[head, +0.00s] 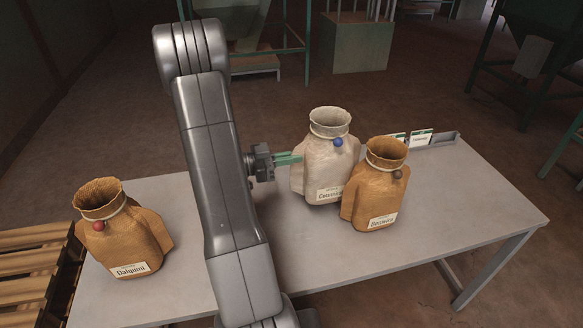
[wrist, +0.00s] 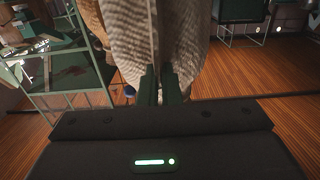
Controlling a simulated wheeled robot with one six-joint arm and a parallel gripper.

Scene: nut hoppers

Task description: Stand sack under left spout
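A cream sack (head: 325,160) with a blue seal and a name label stands upright at the middle of the table. An orange-brown sack (head: 375,190) labelled Berwara stands in front of it on the right and hides part of it. Another brown sack (head: 122,235), labelled Dalgunn with a red seal, stands at the left end. My gripper (head: 296,158) reaches the cream sack's left side. In the wrist view its fingers (wrist: 160,85) are close together with pale cloth (wrist: 150,35) between them. I cannot make out any spout clearly.
The grey table (head: 460,215) is clear at its right end. A card holder (head: 440,139) with cards stands along its back edge. A wooden pallet (head: 35,265) lies at left. Green hopper frames (head: 305,40) stand across the floor behind; a dark green hopper (head: 545,22) is at far right.

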